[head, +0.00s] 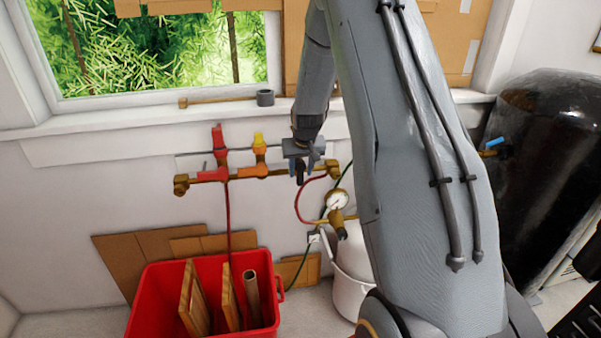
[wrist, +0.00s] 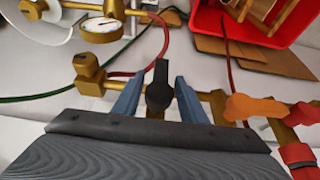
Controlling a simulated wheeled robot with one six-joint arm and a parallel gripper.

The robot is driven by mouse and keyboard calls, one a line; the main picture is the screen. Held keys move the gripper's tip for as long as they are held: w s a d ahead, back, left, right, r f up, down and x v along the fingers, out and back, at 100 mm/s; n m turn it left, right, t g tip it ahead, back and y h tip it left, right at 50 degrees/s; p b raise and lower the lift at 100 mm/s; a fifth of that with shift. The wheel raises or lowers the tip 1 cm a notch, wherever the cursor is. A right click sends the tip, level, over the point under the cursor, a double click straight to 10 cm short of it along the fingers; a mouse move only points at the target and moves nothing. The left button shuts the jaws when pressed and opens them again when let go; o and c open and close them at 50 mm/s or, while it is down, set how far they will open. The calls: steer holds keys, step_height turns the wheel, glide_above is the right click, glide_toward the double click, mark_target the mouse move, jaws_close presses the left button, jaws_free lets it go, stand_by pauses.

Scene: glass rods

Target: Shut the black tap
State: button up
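The black tap (wrist: 158,88) sits on a brass pipe (wrist: 213,100) between the fingers of my gripper (wrist: 158,98) in the wrist view. Its lever points up in that view, away from my wrist. The blue-grey fingers are apart, one on each side of the tap, and a narrow gap seems to show at each side. In the head view my gripper (head: 303,166) is at the right part of the wall pipe, and the dark tap (head: 299,174) shows only partly below it. The fingers hide some of the pipe.
An orange tap (head: 253,171) and a red tap (head: 220,150) are on the pipe to the left. A pressure gauge (head: 337,199) and a red hose (head: 303,208) hang close by. A red bin (head: 158,290) with boards stands below; a window sill (head: 160,115) runs above.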

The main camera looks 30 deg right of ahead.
steer(key=shift+p+x, duration=0.3)
steer(key=shift+x, duration=1.1)
jaws_close()
